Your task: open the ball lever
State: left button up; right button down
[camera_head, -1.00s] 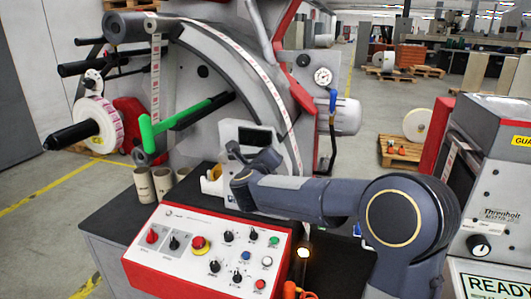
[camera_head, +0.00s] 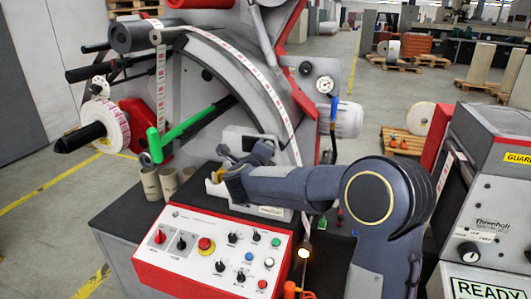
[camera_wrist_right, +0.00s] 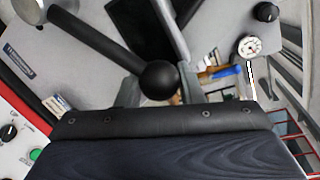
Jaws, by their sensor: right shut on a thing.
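The ball lever shows in the right wrist view as a dark rod running from a round hub at the upper left to a black ball (camera_wrist_right: 158,80). My right gripper (camera_wrist_right: 160,88) has its two grey fingers on either side of the ball and is shut on it. In the head view, my right gripper (camera_head: 226,165) is in front of the grey machine face, above the control panel. The ball is not clearly visible there, being small and covered by the gripper. My left gripper is not in view.
A white control panel with a red edge (camera_head: 190,267) lies below my right forearm. A green handle (camera_head: 185,130) sticks out left of the gripper, with cardboard cores (camera_head: 151,184) below it. A pressure gauge (camera_head: 325,84) is to the right. A grey cabinet (camera_head: 490,215) stands at far right.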

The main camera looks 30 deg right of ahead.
jog(key=shift+w+a+r, duration=0.15)
jog(key=shift+a+r, duration=0.1)
jog(key=shift+r, duration=0.2)
jog(key=c, duration=1.1)
grip_release()
jog(key=shift+c, duration=0.2)
jog(key=shift+o, duration=0.9)
jog(key=shift+a, duration=0.1)
jog(key=shift+w+f, duration=0.15)
jog(key=shift+a, duration=0.1)
